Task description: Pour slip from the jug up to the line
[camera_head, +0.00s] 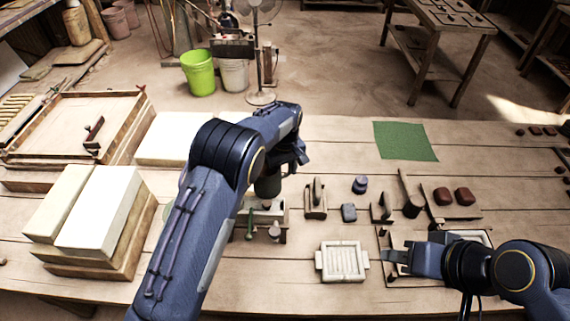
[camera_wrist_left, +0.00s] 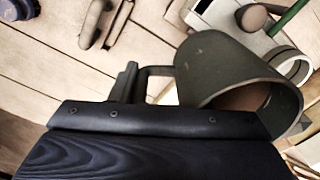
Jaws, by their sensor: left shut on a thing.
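The dark grey-green jug (camera_wrist_left: 215,65) fills the right of the left wrist view, its open mouth toward the lower right and brown inside. My left gripper (camera_wrist_left: 128,85) is shut on its handle. In the head view the jug (camera_head: 267,187) is partly hidden behind my left arm, above a pale block with a green rod (camera_head: 250,224). A small pale round cup (camera_wrist_left: 296,68) is close to the jug's mouth in the wrist view. I cannot make out a fill line or any stream. My right gripper (camera_head: 392,263) is open and empty at the lower right.
A pale square mould (camera_head: 342,262) lies at the front centre. A green mat (camera_head: 405,141) lies further back. White slabs (camera_head: 98,210) on boards stand at the left. Small tools and dark red blocks (camera_head: 465,196) lie at the right. The table around the mat is clear.

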